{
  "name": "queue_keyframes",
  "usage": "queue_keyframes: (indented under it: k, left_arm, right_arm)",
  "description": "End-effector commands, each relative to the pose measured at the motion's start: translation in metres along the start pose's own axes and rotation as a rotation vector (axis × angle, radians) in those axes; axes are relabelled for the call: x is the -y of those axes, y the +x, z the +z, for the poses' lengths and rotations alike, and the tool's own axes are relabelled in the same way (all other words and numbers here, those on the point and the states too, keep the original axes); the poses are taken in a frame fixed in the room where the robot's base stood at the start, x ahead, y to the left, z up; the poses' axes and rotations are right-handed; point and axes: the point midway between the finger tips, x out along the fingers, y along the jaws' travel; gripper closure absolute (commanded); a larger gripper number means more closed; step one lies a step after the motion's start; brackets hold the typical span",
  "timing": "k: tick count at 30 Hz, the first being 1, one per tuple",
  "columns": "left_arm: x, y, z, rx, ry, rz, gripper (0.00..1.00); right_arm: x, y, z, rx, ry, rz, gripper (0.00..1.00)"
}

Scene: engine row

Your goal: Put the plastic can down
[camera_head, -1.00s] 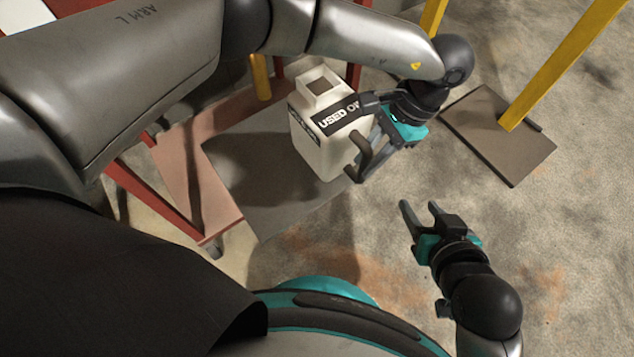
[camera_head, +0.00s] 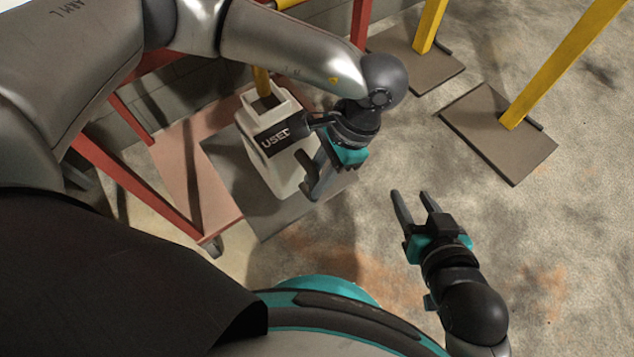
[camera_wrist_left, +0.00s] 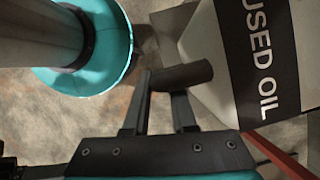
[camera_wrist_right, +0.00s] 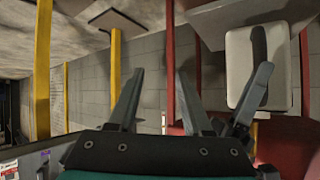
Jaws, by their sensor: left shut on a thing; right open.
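The plastic can (camera_head: 292,172) is a white jug with a black "USED OIL" band, seen from above at the left in the head view. It is upright over the dark grey mat (camera_head: 235,202); I cannot tell whether its base touches. My left gripper (camera_head: 312,178) is at the can's right side, shut on its dark handle (camera_wrist_left: 182,76). The white body with its label (camera_wrist_left: 235,50) fills the right of the left wrist view. My right gripper (camera_head: 410,196) is open and empty, right of the can. The can (camera_wrist_right: 238,75) also shows in the right wrist view.
A reddish-brown board (camera_head: 190,165) and red frame bars (camera_head: 130,180) lie left of the mat. Yellow posts (camera_head: 560,60) stand on dark base plates (camera_head: 500,140) at the right. Concrete floor between the mat and these plates is open.

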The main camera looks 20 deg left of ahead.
Motion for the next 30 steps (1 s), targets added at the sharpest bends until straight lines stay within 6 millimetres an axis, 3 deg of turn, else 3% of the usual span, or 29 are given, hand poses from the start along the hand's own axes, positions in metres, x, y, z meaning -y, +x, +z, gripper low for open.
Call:
queue_keyframes:
  k: [10,27,28,30]
  left_arm:
    - [0.000,0.023,-0.010,0.000,0.001,-0.001,1.00]
    - [0.000,0.028,-0.012,0.001,0.000,-0.001,1.00]
    - [0.000,0.028,-0.012,0.001,0.001,0.000,0.73]
    - [0.000,0.027,-0.011,0.001,0.001,0.000,0.66]
  right_arm:
    - [0.019,0.004,-0.012,-0.220,0.032,-0.052,0.50]
    - [0.026,0.002,-0.018,-0.305,0.049,-0.070,0.50]
    - [0.026,0.002,-0.018,-0.306,0.049,-0.070,0.50]
    - [0.026,0.002,-0.019,-0.305,0.048,-0.069,0.50]
